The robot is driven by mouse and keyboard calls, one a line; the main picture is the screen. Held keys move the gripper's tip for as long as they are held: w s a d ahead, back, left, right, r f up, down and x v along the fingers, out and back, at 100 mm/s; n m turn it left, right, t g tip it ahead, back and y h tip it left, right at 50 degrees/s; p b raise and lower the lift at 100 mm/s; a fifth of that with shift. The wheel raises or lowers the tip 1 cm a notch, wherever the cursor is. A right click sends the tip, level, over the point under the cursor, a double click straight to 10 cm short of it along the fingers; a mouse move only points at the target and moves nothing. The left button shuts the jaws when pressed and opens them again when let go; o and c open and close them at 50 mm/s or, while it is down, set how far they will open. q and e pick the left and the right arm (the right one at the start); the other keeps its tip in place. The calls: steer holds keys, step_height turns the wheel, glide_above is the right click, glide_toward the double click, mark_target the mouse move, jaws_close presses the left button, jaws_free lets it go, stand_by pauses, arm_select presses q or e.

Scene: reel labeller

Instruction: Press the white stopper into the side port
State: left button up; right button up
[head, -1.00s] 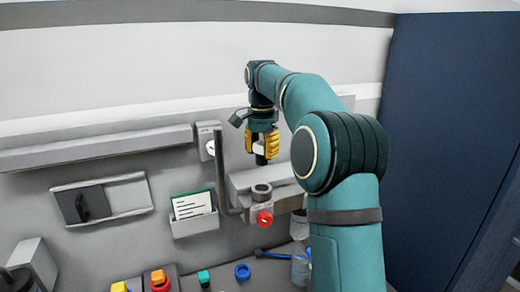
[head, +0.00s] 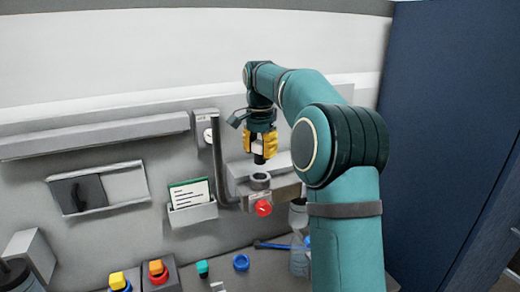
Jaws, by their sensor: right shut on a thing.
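My right gripper (head: 260,145) has yellow fingers and points down in the middle of the head view. It is shut on the white stopper (head: 257,147), which has a dark lower end (head: 259,159) showing below the fingertips. Just below is a grey ring-shaped port (head: 260,181) on a grey block, open at the top. A small gap shows between the dark end and the ring. I cannot tell whether this ring is the side port. The fingers hide part of the stopper. My left gripper is not in view.
A red knob (head: 263,208) sits on the block's front, and a grey vertical pipe (head: 219,165) stands left of it. A card holder (head: 193,212) is on the wall. Coloured buttons (head: 157,273) and a blue ring (head: 241,262) are lower down. A dark blue panel (head: 455,130) stands at right.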

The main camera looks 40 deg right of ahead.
mark_target(260, 172)
steer(key=shift+f+b, duration=1.75)
steer(key=shift+f, duration=1.45)
steer(key=shift+f+p, duration=0.35)
steer(key=shift+p, duration=0.3)
stand_by(0.3)
steer(key=o, duration=1.2)
steer(key=shift+s, duration=0.1)
steer(key=shift+r, duration=0.1)
step_height(260, 172, up, 12)
steer(key=shift+f, duration=0.1)
